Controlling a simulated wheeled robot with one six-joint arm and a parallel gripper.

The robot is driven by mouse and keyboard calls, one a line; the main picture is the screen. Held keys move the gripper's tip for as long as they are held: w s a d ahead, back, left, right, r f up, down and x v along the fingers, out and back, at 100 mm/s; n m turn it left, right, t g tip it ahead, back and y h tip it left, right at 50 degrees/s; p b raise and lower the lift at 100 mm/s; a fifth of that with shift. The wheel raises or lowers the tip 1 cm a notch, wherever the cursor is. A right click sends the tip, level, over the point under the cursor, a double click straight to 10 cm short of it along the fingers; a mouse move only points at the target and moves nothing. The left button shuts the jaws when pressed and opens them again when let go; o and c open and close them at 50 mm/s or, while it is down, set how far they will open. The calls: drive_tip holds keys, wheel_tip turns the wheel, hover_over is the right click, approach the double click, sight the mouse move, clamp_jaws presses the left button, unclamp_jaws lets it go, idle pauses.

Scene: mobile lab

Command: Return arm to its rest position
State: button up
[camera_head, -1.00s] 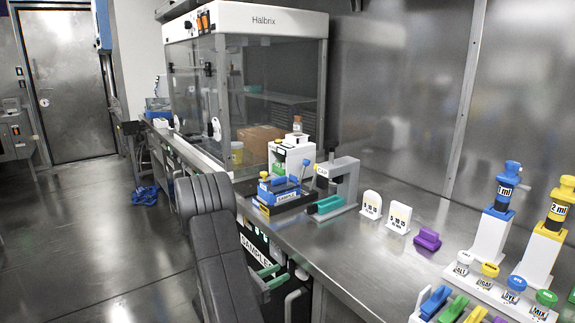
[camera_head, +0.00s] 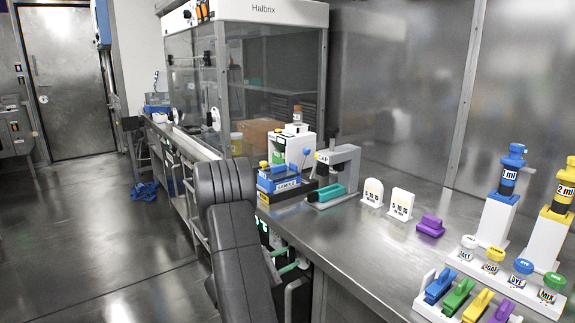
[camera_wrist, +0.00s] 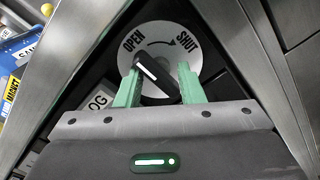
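My arm (camera_head: 233,235) shows in the head view, reaching down in front of the bench's left front edge. My gripper (camera_wrist: 160,84) is in the wrist view, with two green fingers spread apart. A black knob handle (camera_wrist: 158,80) with a white line sits on a round dial (camera_wrist: 172,42) marked OPEN and SHUT. The fingers stand on either side of the handle, whose upper end points towards OPEN. I cannot tell whether either finger touches it. In the head view the green fingers (camera_head: 289,266) are partly hidden behind my arm, close to the bench front.
The steel bench (camera_head: 355,250) runs close to my arm's right. A glass cabinet (camera_head: 270,90) stands behind. The left floor is open.

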drive_tip(key=v, duration=0.4)
drive_tip(key=shift+s+a+p, duration=0.1)
drive_tip(key=shift+a+p, duration=0.2)
drive_tip(key=shift+p, duration=0.05)
drive_tip(key=shift+v, duration=0.9)
drive_tip(key=shift+d, duration=0.1)
